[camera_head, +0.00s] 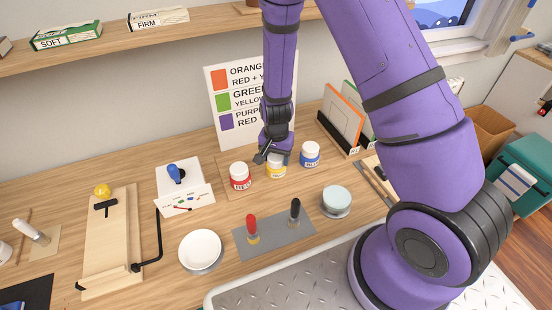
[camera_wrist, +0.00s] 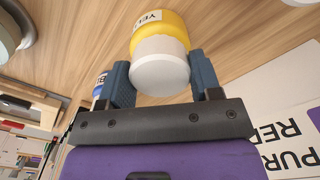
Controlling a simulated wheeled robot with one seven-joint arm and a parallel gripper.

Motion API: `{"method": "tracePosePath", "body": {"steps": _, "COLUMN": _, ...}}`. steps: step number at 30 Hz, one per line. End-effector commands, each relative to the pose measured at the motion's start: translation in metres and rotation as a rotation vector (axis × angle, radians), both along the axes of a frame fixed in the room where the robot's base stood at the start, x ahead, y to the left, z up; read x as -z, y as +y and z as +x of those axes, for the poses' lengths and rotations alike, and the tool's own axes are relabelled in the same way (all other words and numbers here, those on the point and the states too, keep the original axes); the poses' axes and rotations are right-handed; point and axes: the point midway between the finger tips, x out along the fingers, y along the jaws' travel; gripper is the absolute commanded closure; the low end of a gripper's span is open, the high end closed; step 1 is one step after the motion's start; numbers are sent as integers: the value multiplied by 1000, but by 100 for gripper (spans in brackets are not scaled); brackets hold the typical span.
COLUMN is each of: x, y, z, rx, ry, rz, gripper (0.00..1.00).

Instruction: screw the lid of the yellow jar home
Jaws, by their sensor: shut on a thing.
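The yellow jar (camera_head: 277,172) stands upright in a row between the red jar (camera_head: 240,178) and the blue jar (camera_head: 310,154). My gripper (camera_head: 273,152) comes down on it from above and hides most of its top. In the wrist view the yellow jar (camera_wrist: 158,24) has its white lid (camera_wrist: 160,72) on its mouth, between the two blue fingers of my gripper (camera_wrist: 163,78). The fingers are shut on the lid, one on each side. The lid looks straight on the jar; how tight the thread is cannot be seen.
The blue jar stands close to one finger. A colour-mixing sign (camera_head: 225,105) stands behind the jars. In front are a grey mat (camera_head: 272,237) with red and black tools, a round tin (camera_head: 336,200) and a white dish (camera_head: 200,250). A file rack (camera_head: 345,135) stands right.

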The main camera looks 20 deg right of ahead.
Motion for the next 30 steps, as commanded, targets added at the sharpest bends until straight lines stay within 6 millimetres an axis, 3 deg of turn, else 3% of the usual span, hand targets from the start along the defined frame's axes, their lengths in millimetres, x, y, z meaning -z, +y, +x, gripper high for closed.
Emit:
{"method": "tracePosePath", "body": {"steps": 10, "x": 0, "y": -1, "z": 0, "rx": 41, "ry": 1, "rz": -1, "gripper": 70}}
{"method": "tracePosePath", "body": {"steps": 21, "x": 1, "y": -1, "z": -1, "rx": 650, "ry": 2, "rz": -1, "gripper": 70}}
{"method": "tracePosePath", "body": {"steps": 30, "x": 1, "y": -1, "z": -1, "rx": 723, "ry": 2, "rz": -2, "gripper": 70}}
